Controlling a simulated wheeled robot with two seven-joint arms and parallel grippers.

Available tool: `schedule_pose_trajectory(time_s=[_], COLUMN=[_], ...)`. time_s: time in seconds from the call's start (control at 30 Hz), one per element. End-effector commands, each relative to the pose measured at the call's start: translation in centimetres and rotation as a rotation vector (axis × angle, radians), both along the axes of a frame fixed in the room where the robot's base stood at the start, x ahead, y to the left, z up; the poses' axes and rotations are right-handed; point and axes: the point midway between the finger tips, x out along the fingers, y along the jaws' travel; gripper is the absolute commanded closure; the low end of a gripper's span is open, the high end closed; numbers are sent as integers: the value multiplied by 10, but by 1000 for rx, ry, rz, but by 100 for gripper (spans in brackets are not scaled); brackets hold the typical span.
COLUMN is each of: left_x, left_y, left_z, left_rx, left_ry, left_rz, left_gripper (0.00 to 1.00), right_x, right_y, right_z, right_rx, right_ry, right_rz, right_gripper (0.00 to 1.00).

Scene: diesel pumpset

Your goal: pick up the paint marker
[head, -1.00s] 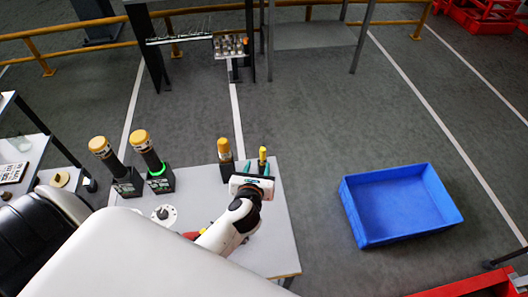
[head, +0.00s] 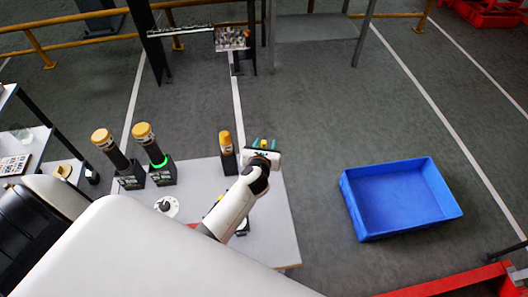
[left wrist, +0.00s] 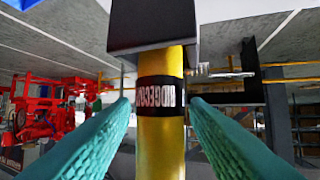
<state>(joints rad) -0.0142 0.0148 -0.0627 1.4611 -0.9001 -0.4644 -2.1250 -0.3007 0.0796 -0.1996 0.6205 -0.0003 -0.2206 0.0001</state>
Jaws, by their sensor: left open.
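The paint marker appears to be the yellow cylinder with a black lettered band (left wrist: 160,135) in the left wrist view. Its end at the top of that view meets a black block (left wrist: 152,27), apparently its holder. My left gripper (head: 264,143) is open over the table's far edge, its teal fingers pointing away. In the left wrist view the fingers (left wrist: 160,103) stand on either side of the marker, with a narrow gap on each side. In the head view only a bit of yellow shows between the fingers; my gripper hides the rest and the holder. My right gripper is not in view.
On the grey table (head: 275,225), a yellow-capped item (head: 226,141) in a black holder stands just left of my gripper. Two yellow-topped dark cylinders (head: 104,140) (head: 145,135) stand further left. A blue crate (head: 455,212) sits right.

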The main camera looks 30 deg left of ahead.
Motion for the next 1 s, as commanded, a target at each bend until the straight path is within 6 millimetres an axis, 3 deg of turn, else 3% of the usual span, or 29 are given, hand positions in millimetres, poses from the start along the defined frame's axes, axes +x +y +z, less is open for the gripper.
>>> schedule_pose_trajectory(time_s=[0.13, 0.4, 0.73, 1.0], left_x=[0, 0, 0, 0], left_y=[0, 0, 0, 0], left_z=[0, 0, 7, 58], left_rx=[0, 0, 1, 4], left_ry=[0, 0, -2, -4], left_rz=[0, 0, 0, -3], left_gripper=[58, 100, 100, 100], right_x=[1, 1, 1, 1], right_y=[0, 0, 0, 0], right_z=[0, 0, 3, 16], right_rx=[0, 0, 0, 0], right_ry=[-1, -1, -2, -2], right_rz=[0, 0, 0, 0], right_gripper=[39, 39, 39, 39])
